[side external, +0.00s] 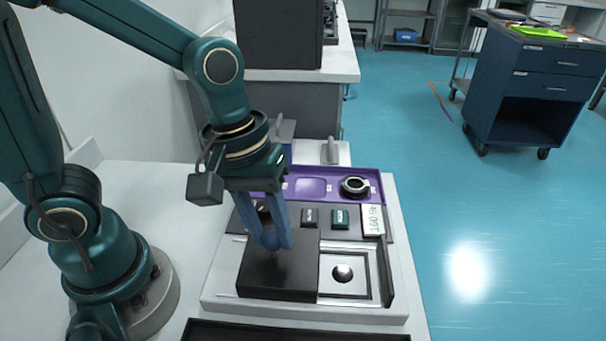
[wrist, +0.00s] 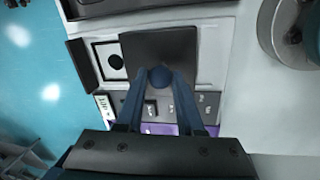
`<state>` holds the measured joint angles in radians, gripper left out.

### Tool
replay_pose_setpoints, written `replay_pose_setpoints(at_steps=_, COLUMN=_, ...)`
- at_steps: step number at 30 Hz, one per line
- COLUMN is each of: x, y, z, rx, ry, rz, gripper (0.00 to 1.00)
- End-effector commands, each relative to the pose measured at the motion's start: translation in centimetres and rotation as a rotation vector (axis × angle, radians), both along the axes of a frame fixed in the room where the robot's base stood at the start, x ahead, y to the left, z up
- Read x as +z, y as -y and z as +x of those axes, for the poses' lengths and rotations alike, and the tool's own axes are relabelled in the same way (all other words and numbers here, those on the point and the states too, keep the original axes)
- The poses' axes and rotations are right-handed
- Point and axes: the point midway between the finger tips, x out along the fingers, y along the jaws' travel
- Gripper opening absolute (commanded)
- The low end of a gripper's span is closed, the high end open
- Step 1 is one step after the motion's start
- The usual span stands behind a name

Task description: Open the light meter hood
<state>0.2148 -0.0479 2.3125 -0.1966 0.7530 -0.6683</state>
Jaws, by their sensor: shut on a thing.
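The hood appears as a flat black box-like cover (side external: 278,275) on the left part of the white light meter base (side external: 225,290). In the wrist view, the black cover (wrist: 160,45) lies just beyond the fingertips. My gripper (side external: 272,240) reaches down over the cover's back part. Its blue fingers are shut on a round dark-blue knob (wrist: 160,77), seen between the fingertips in the wrist view. The fingers mostly hide the knob in the side view. Right of the cover, a white framed panel with a black round dome (side external: 342,273) is uncovered.
Behind the cover are small labelled blocks, a white display (side external: 373,220) and a purple tray (side external: 311,188) holding a black ring (side external: 355,186). A thin dark upright wall (side external: 385,275) edges the panel's right side.

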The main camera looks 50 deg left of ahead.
Motion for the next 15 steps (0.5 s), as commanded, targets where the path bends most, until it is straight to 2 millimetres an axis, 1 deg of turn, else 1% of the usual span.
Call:
replay_pose_setpoints(at_steps=1, x=0.3, y=-0.7, z=-0.2, rx=0.009, ry=0.017, rz=-0.003, gripper=0.00)
replay_pose_setpoints(at_steps=3, x=0.3, y=-1.3, z=-0.9, rx=0.009, ry=0.018, rz=-0.002, gripper=0.00)
replay_pose_setpoints(at_steps=6, x=0.2, y=-1.9, z=-1.5, rx=0.007, ry=0.018, rz=-0.002, gripper=0.00)
replay_pose_setpoints(at_steps=15, x=0.1, y=-2.3, z=-2.1, rx=0.000, ry=0.012, rz=0.003, gripper=0.00)
